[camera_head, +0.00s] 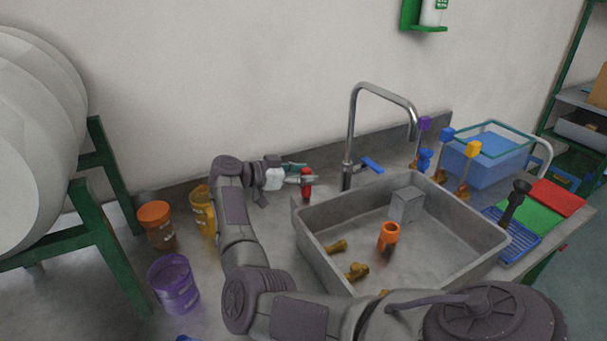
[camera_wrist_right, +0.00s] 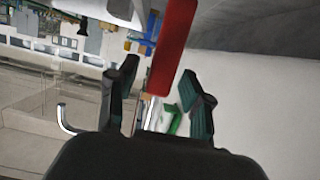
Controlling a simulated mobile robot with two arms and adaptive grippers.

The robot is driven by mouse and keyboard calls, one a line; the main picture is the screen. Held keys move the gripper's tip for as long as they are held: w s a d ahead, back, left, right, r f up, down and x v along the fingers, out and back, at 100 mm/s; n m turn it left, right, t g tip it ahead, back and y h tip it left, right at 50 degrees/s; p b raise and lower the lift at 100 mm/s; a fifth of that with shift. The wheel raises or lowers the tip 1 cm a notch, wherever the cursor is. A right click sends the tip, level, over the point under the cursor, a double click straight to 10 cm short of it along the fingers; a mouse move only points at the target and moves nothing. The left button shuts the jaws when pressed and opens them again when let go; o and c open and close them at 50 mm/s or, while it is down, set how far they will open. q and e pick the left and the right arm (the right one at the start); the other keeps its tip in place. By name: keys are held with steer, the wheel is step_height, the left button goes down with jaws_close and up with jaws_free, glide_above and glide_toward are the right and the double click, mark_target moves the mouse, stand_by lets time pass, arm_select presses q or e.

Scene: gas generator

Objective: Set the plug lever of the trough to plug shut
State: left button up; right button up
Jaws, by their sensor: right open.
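The trough (camera_head: 460,212) is a grey sink set in the counter. A red lever (camera_head: 306,186) stands upright by its back left corner; I take it to be the plug lever. My right gripper (camera_head: 296,174) is open at this lever, its fingers pointing right. In the right wrist view the red lever (camera_wrist_right: 173,42) lies in front of the two open fingers of my right gripper (camera_wrist_right: 158,95), roughly between them. I cannot tell whether a finger touches it. The drain is not clearly visible. My left gripper is out of view.
A tall faucet (camera_head: 351,120) with a blue handle (camera_head: 372,165) stands right of the lever. An orange pipe piece (camera_head: 389,235) and brass fittings (camera_head: 357,271) lie in the trough. Orange (camera_head: 157,226), yellow (camera_head: 202,212) and purple (camera_head: 174,285) containers stand left of my arm.

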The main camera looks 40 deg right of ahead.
steer(key=v, duration=1.2)
steer(key=shift+f, duration=0.1)
